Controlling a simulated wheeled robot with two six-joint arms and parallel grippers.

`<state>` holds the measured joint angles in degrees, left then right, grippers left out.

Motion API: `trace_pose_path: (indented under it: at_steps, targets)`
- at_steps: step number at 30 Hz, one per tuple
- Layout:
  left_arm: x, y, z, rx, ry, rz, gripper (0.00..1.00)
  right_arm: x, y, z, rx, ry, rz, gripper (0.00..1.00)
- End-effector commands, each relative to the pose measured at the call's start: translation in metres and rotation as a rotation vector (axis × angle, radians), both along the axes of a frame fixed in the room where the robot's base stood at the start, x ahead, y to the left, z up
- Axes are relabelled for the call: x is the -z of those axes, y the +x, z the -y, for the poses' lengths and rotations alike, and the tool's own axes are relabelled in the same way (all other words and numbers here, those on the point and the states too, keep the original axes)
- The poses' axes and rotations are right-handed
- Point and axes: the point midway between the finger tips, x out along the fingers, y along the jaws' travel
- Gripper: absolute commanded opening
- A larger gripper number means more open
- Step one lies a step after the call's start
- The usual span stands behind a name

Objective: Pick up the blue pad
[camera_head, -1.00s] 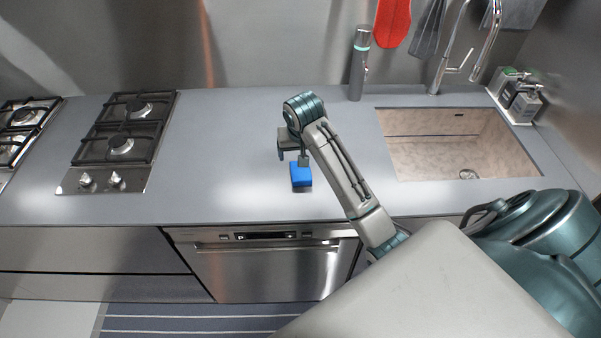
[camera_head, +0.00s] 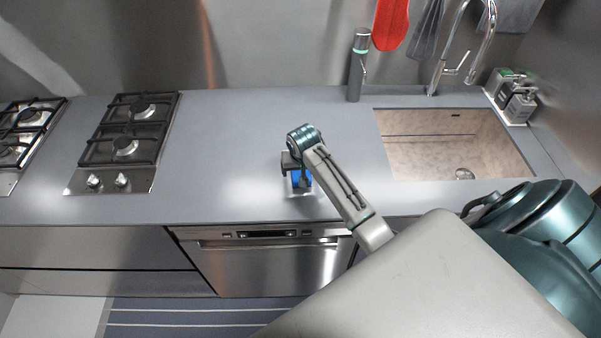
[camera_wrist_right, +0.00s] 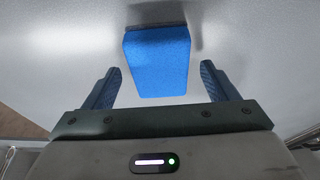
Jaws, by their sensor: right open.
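The blue pad (camera_head: 296,178) lies on the grey counter near its front edge, partly hidden by my right gripper in the head view. In the right wrist view the blue pad (camera_wrist_right: 157,62) shows whole, with a darker strip along its far end. My right gripper (camera_head: 297,184) is at the pad in the head view. In the wrist view the right gripper (camera_wrist_right: 160,84) is open, with one blue-lined finger on each side of the pad's near end and a gap on both sides. My left gripper is not in view.
A gas hob (camera_head: 125,147) is at the left and a sink (camera_head: 455,150) at the right, with a tall faucet (camera_head: 460,50). A grey bottle (camera_head: 358,65) stands at the back. The counter (camera_head: 225,150) around the pad is clear.

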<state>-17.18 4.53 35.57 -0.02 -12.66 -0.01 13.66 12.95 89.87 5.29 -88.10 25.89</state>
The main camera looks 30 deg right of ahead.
Motion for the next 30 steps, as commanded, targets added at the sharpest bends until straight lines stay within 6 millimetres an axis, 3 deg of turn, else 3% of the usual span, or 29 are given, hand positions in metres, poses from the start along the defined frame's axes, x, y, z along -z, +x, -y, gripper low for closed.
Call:
trace_pose_path:
  at_steps: [25,30]
  targets:
    - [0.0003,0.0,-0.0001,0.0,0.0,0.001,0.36,0.0046,0.0,-0.0002,0.0,0.0,0.0,0.8]
    - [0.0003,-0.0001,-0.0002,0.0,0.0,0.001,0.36,0.0046,0.0,-0.0002,0.0,0.0,0.0,0.49]
